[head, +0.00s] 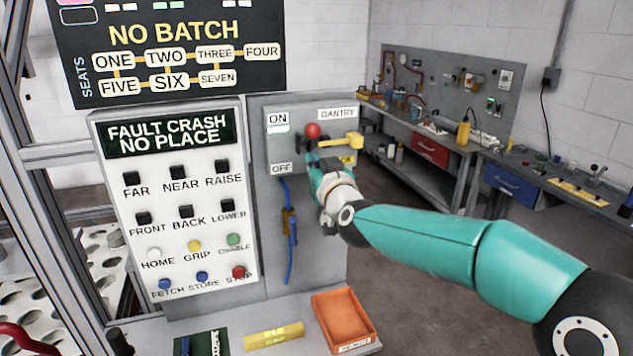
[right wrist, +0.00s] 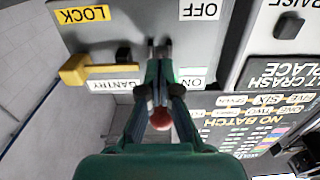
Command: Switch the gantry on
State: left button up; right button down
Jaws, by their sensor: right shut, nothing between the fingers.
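The gantry switch is a lever with a red ball knob (head: 312,130) on the grey panel (head: 262,152). In the head view the knob shows near the height of the white ON label (head: 277,118), above the OFF label (head: 281,169). My right gripper (head: 311,158) is shut just below the knob at the panel. In the upside-down right wrist view, my fingertips (right wrist: 160,50) lie between OFF (right wrist: 199,9) and ON, and the red knob (right wrist: 162,119) shows behind the fingers. Contact with the lever is unclear. My left gripper is out of view.
A yellow lock handle (head: 345,140) juts out right of the knob. A white button panel (head: 180,225) on the left has a display reading "FAULT CRASH NO PLACE". An orange tray (head: 343,320) sits below. A workbench (head: 440,140) stands behind right.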

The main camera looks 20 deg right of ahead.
jog(key=s+f+b, duration=0.1)
jog(key=s+b, duration=0.1)
jog(key=s, duration=0.6)
jog(key=shift+s+d, duration=0.15)
jog(key=shift+s, duration=0.15)
jog(key=shift+f, duration=0.15)
